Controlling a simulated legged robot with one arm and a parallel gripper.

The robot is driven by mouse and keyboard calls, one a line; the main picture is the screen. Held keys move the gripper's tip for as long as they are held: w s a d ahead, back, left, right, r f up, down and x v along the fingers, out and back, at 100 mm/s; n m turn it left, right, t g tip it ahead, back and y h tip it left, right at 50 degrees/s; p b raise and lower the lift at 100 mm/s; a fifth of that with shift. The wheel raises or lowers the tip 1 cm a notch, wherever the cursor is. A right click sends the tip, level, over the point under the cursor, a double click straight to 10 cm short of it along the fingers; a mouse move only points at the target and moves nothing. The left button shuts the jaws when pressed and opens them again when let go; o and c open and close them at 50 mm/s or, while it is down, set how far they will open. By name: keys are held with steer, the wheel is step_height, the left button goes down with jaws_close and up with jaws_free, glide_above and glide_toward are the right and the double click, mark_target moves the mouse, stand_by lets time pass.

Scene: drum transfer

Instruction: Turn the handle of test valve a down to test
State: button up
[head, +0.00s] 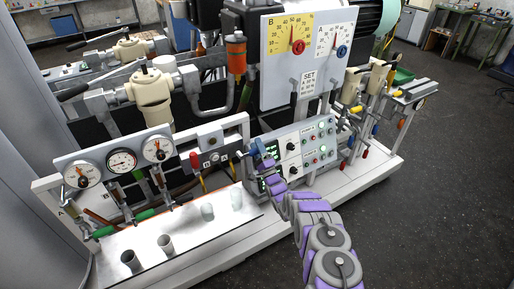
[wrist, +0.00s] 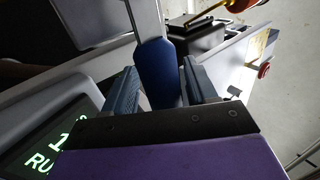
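A blue handle (wrist: 158,72) on a thin grey rod stands in the middle of the wrist view. My gripper (wrist: 162,85) has one finger on each side of it, with narrow dark gaps beside the handle, so it looks open around it. In the head view my gripper (head: 264,160) is at the left end of the control box, and a small bit of blue (head: 254,147) shows just beyond it. The fingers are too small there to judge. No readable label shows which valve this is.
A control box (head: 305,145) with green displays and knobs is close to my gripper; a lit display (wrist: 58,145) shows at lower left in the wrist view. Dark floor lies open at right.

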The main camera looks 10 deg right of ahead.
steer(key=shift+s, duration=0.1)
steer(key=p+v, duration=0.1)
steer(key=v, duration=1.6)
steer(key=shift+d+p, duration=0.15)
steer(key=shift+p, duration=0.2)
